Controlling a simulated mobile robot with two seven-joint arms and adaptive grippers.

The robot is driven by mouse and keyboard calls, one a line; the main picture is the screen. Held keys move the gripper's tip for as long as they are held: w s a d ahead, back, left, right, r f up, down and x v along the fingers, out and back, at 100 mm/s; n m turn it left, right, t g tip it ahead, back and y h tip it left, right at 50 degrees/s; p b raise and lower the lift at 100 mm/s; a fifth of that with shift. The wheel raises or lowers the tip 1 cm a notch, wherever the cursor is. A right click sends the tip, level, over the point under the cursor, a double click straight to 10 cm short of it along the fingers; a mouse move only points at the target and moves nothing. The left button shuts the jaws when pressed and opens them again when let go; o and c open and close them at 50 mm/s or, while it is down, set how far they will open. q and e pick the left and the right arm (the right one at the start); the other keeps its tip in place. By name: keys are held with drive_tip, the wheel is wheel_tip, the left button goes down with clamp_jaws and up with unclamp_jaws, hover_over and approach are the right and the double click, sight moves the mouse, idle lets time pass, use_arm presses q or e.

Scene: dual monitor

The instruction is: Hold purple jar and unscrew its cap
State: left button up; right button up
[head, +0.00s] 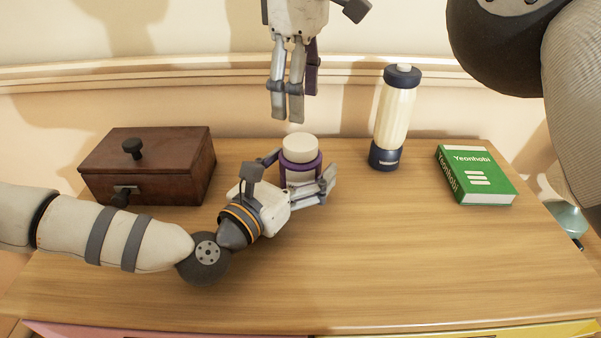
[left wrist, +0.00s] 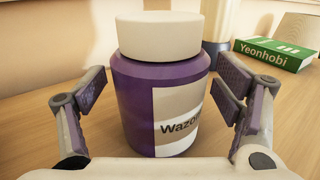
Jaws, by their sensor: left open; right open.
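The purple jar (head: 300,171) stands upright on the wooden table, with its cream-white cap (head: 300,147) on top. In the left wrist view the jar (left wrist: 135,108) fills the middle, with the cap (left wrist: 158,36) on it and part of a label showing. My left gripper (head: 300,178) is open around the jar's body, one finger on each side; in the left wrist view gaps show between the fingers and the jar. My right gripper (head: 290,112) hangs fingers-down above the cap, apart from it and empty.
A dark wooden box (head: 180,165) with a black knob stands at the left. A cream bottle with navy ends (head: 395,120) and a green book (head: 475,174) are to the right. The table (head: 400,260) is clear at front right. The wall is close behind.

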sight(300, 141)
use_arm(q)
clamp_jaws()
use_arm(e)
drive_tip(key=m, duration=0.3)
drive_tip(key=shift+m, duration=0.4)
drive_tip(key=m, duration=1.8)
drive_tip(key=shift+f+m, duration=0.2)
drive_tip(key=shift+m, duration=0.2)
wheel_tip(300, 141, down, 8)
drive_tip(key=shift+r, duration=0.2)
